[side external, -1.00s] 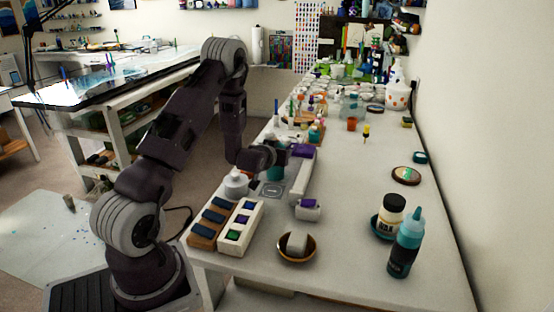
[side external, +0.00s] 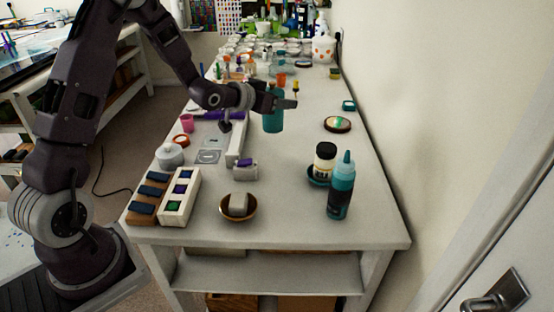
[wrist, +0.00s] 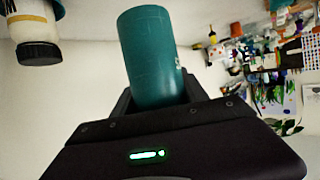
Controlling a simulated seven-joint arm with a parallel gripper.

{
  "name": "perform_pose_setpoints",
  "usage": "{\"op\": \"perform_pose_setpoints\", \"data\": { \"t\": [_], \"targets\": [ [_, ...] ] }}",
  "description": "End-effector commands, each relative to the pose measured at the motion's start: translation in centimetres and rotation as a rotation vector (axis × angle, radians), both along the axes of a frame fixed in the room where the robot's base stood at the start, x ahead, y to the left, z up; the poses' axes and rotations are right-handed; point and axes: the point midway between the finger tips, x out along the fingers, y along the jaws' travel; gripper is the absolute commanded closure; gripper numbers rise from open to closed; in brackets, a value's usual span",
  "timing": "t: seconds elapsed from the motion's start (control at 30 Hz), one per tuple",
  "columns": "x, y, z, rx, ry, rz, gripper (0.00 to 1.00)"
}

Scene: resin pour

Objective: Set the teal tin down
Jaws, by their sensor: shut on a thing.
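The teal tin (side external: 273,120) is a plain upright cylinder in the side external view. My gripper (side external: 279,104) is shut on it from the left, near its upper part. Whether the tin's base touches the white table (side external: 290,200) I cannot tell. In the wrist view the teal tin (wrist: 152,55) stands between the fingers, which are mostly hidden behind the dark gripper body.
A dark teal bottle (side external: 341,187) and a black-lidded white jar (side external: 325,158) stand at the front right. A round dish (side external: 337,124) lies to the tin's right. A bowl (side external: 238,208) and a white swatch block (side external: 180,196) are nearer the front.

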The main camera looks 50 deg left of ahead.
Motion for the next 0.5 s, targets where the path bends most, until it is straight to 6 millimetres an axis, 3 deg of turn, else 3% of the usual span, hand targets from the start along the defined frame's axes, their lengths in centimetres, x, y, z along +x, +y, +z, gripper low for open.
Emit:
{"op": "perform_pose_setpoints", "data": {
  "t": [0.13, 0.5],
  "targets": [
    [0.4, -2.2, -0.7, 0.004, 0.001, -0.069, 0.91],
    [0.4, -2.3, -8.5, 0.004, 0.003, -0.072, 0.91]
  ]
}}
